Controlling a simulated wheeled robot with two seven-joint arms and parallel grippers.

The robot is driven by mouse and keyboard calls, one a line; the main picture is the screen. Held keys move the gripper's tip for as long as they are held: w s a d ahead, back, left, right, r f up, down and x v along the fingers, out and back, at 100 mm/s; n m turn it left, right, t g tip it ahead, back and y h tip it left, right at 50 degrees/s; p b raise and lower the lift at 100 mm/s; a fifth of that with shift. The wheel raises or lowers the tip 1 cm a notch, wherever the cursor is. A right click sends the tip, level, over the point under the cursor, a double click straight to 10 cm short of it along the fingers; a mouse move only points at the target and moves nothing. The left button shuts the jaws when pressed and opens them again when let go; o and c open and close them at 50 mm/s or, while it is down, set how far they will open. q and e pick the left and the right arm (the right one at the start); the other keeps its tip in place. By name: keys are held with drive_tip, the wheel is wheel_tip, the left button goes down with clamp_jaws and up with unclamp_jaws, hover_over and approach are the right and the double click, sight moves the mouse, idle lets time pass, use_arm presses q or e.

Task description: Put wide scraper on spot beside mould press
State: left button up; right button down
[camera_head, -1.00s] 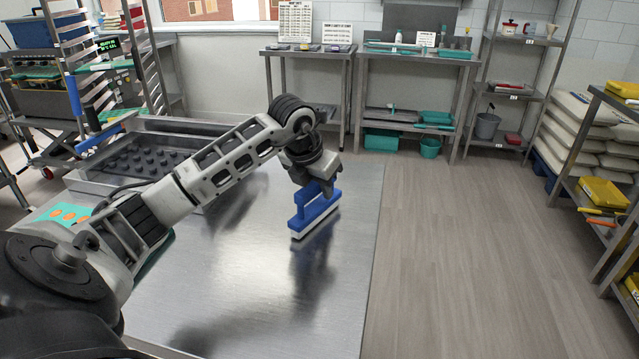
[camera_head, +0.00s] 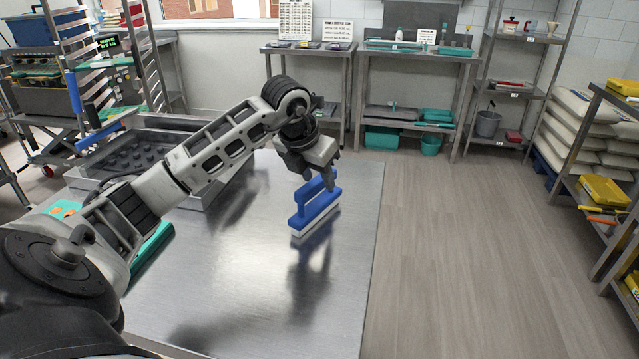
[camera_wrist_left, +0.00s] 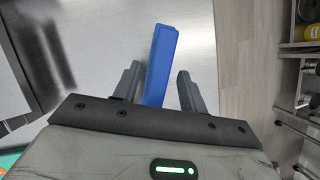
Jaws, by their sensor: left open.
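The wide scraper (camera_head: 312,213) has a blue body with a raised blue handle and a white lower edge. It stands upright on the steel table (camera_head: 250,290), near the table's right edge. My left gripper (camera_head: 322,178) is open at the top of its handle. In the left wrist view the blue scraper (camera_wrist_left: 160,60) lies between the open fingers (camera_wrist_left: 157,88), with a visible gap to the right finger. A steel unit with rows of dark round studs (camera_head: 140,158), possibly the mould press, sits at the table's back left. My right gripper is not in view.
A teal item (camera_head: 152,252) lies partly hidden behind my left arm. A tall rack (camera_head: 135,50) stands at the left, and side tables (camera_head: 415,60) stand along the back wall. The table's front middle is bare. Open floor (camera_head: 450,250) lies to the right.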

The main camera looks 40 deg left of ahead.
use_arm(q)
drive_tip(key=v, duration=0.9)
